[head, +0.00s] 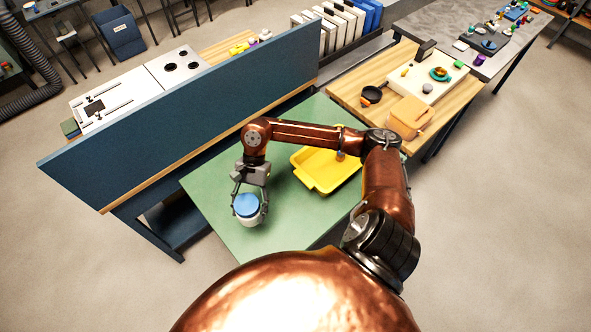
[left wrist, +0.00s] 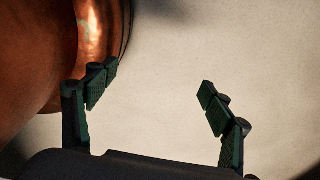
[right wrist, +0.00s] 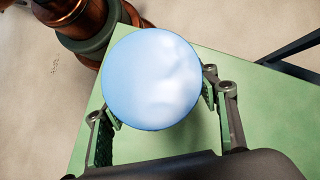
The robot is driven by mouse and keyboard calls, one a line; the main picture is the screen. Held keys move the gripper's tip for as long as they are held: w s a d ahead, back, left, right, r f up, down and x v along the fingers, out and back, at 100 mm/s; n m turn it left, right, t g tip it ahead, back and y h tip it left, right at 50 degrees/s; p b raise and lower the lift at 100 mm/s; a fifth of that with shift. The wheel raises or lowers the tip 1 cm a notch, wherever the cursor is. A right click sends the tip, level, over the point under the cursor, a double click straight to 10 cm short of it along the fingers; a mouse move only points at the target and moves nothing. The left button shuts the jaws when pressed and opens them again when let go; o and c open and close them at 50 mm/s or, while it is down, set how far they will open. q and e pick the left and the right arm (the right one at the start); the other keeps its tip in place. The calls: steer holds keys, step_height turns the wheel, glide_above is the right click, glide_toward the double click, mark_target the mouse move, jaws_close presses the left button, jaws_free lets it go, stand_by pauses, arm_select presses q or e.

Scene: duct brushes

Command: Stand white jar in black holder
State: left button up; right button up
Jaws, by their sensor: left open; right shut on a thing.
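The white jar (head: 249,219) has a blue lid (head: 246,204) and is upright at the near left part of the green table. My right gripper (head: 250,209) is shut on it from above, with a finger on each side. In the right wrist view the lid (right wrist: 152,79) fills the middle between the fingers and hides the jar's body. I cannot tell whether the jar's base touches the table. I cannot make out the black holder in any view. My left gripper (left wrist: 154,92) is open and empty over the pale floor, beside my copper-coloured body.
A yellow tray (head: 319,185) lies on the green table (head: 217,184), right of the jar and partly behind my right arm. A tall blue panel (head: 190,120) stands along the table's far left side. A wooden table with a black pan (head: 372,94) is behind.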

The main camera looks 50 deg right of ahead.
steer(key=s+d+r+m+t+h+b, duration=0.1)
steer(key=s+d+m+t+h, duration=0.1)
steer(key=d+m+t, duration=0.95)
steer(key=m+g, duration=0.4)
glide_above(274, 177)
steer(key=shift+t, duration=0.25)
steer(key=f, duration=0.8)
steer(key=shift+s+f+b, duration=0.25)
steer(key=shift+s+b, duration=0.05)
steer(key=shift+b, duration=0.1)
steer(key=shift+w+f, duration=0.2)
steer(key=shift+f, duration=0.15)
step_height(274, 177, down, 3)
steer(key=shift+w+d+f, duration=0.1)
steer(key=shift+w+f, duration=0.05)
steer(key=shift+f, duration=0.05)
arm_select(q)
steer(key=shift+w+f, duration=0.2)
steer(key=shift+f, duration=0.25)
steer(key=shift+w+f, duration=0.2)
steer(key=shift+f, duration=0.25)
steer(key=shift+f, duration=0.1)
arm_select(e)
steer(key=shift+f, duration=0.1)
steer(key=o, duration=1.2)
